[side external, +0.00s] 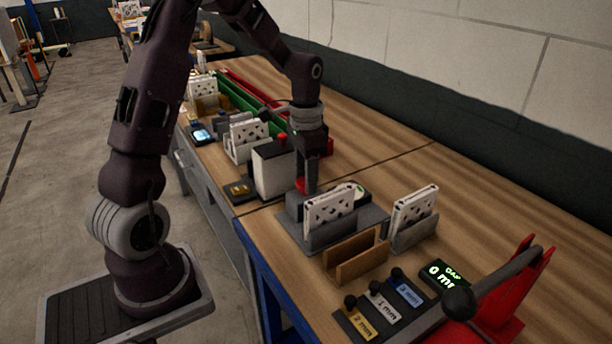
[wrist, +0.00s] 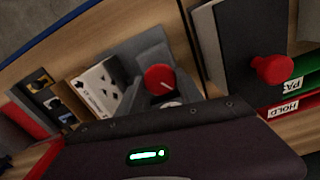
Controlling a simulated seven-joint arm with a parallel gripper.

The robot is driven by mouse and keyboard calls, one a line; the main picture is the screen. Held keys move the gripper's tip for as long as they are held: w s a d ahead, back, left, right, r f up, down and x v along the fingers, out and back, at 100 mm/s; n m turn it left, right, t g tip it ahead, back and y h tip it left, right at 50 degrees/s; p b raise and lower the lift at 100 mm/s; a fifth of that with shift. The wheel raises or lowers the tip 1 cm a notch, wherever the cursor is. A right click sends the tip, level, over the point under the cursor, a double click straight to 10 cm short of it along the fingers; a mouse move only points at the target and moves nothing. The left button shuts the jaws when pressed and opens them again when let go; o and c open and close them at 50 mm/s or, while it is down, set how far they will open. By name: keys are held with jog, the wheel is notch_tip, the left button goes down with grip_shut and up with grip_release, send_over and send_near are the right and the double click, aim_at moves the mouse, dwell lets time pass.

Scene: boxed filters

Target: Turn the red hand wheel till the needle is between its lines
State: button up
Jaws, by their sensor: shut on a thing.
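The red hand wheel (side external: 301,184) sits on a grey fixture (side external: 292,204) near the middle of the bench. My gripper (side external: 311,186) points down at the wheel and is shut on it. In the wrist view the wheel (wrist: 160,79) shows its red top with a pale mark. The round pale dial (side external: 361,194) is behind a white perforated filter (side external: 330,208); its needle and lines cannot be read.
A box with a red knob (side external: 270,171) stands close left of my gripper. Another filter (side external: 414,206) stands in a grey holder at right. A wooden holder (side external: 356,258), a "0 mm" display (side external: 444,276) and a red lever press (side external: 505,300) are in front.

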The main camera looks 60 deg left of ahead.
jog(key=shift+r, duration=0.1)
jog(key=o, duration=1.4)
notch_tip(320, 180, up, 7)
jog(key=shift+f, duration=0.15)
jog(key=shift+d+r, duration=0.1)
jog(key=shift+r, duration=0.2)
jog(key=s+d+r+t, duration=0.2)
jog(key=s+d, duration=0.3)
jog(key=s, duration=0.1)
jog(key=s+d+r+n+t, duration=0.1)
jog(key=s+d+r, duration=0.2)
jog(key=s, duration=0.4)
jog(key=s+d+r+n+t, duration=0.1)
jog(key=s+d+r+t, duration=0.1)
jog(key=s+d, duration=0.4)
jog(key=shift+s+d+r+t, duration=0.2)
jog(key=shift+s+d+t, duration=0.15)
jog(key=shift+s, duration=0.35)
